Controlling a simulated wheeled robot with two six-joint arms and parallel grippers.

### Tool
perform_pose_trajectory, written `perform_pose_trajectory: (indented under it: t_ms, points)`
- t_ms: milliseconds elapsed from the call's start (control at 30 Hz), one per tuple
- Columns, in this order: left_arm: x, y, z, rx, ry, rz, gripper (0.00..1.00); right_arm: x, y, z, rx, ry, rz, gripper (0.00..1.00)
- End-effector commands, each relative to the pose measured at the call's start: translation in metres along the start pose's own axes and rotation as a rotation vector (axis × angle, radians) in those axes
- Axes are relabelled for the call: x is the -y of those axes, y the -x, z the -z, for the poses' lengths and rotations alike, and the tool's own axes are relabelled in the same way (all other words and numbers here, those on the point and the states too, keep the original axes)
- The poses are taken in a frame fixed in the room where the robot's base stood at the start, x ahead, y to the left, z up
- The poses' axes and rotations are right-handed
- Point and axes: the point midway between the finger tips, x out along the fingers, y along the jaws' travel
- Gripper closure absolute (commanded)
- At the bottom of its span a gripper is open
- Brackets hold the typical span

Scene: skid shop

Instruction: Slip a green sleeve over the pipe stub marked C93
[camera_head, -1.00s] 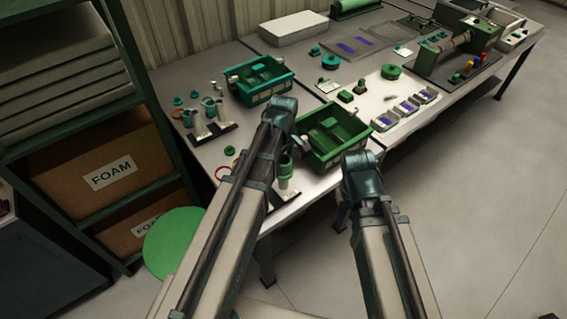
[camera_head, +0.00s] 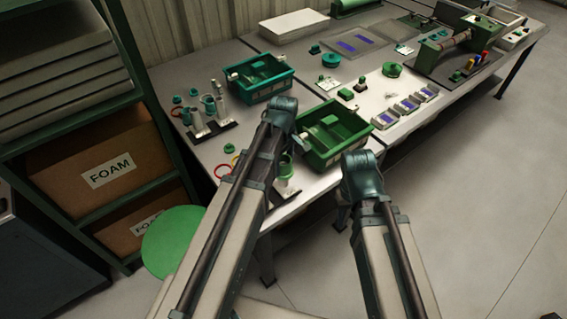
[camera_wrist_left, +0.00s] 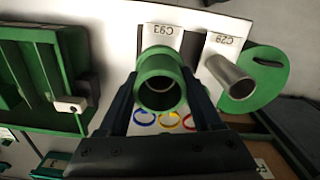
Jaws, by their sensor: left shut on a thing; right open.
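In the left wrist view, my left gripper (camera_wrist_left: 161,86) is shut on a green sleeve (camera_wrist_left: 160,64), with one dark finger on each side. I look into the sleeve's open end. The sleeve stands in front of the white label C93 (camera_wrist_left: 162,33), which reads upside down. The C93 stub is hidden by the sleeve, and I cannot tell whether the sleeve is around it. A bare metal stub (camera_wrist_left: 231,75) stands to the right by label C29 (camera_wrist_left: 224,42). In the head view, the sleeve (camera_head: 286,164) shows just right of my left arm. My right gripper is hidden behind its arm.
A green bin (camera_head: 353,147) stands right of the sleeve, and a teal bin (camera_head: 278,88) lies further back. Coloured rings (camera_wrist_left: 169,119) lie near the stubs. Several fittings stand on the table's left side. Shelving with foam boxes (camera_head: 85,173) is at left.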

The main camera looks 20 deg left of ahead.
Motion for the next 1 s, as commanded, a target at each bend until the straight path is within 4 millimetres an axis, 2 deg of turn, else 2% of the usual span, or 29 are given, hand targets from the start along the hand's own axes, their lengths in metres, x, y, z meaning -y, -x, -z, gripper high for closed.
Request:
perform_pose_trajectory:
  t_ms: [1000]
  points:
    - [0.000, -0.010, 0.000, 0.000, 0.000, 0.000, 0.86, 0.001, -0.010, 0.001, 0.000, 0.000, 0.000, 0.50]
